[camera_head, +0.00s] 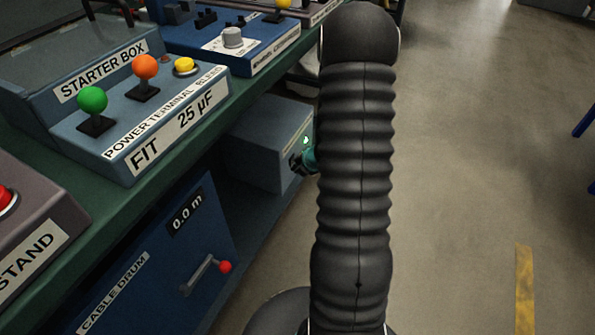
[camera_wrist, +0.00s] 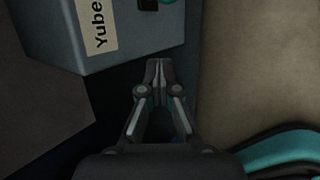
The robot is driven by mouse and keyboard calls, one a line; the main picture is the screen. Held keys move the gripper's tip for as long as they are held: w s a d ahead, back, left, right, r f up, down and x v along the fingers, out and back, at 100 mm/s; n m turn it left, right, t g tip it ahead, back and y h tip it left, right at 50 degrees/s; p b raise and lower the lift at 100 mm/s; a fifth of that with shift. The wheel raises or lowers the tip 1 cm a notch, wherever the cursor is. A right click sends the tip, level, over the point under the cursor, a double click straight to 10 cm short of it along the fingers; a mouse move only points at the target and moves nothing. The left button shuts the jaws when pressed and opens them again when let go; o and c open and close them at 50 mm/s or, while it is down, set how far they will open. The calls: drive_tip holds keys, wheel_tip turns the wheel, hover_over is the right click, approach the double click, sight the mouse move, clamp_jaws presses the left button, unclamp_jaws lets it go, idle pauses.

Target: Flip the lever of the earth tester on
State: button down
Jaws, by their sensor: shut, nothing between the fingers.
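No label reading "earth tester" is legible in either view. A grey-blue box (camera_head: 270,150) sits on the low shelf under the bench in the head view. A small green spot shows on its right face. In the wrist view the box (camera_wrist: 65,22) carries a cream label starting "Yube", cut off by rotation and edge. A dark fitting with green (camera_wrist: 158,4) shows at the top edge, mostly out of frame; I cannot tell if it is a lever. My gripper (camera_wrist: 158,64) is shut and empty, just below the box's lower edge in the picture. In the head view my arm partly hides it.
A cable drum unit (camera_head: 150,265) with a red-knobbed crank is at lower left. Open floor (camera_head: 460,150) lies to the right.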

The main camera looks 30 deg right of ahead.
drive_tip(key=shift+s+a+r, duration=0.1)
drive_tip(key=shift+s+r, duration=0.1)
drive_tip(key=shift+r, duration=0.4)
drive_tip(key=shift+s+a+r, duration=0.1)
drive_tip(key=shift+s+r, duration=0.1)
drive_tip(key=shift+r, duration=0.4)
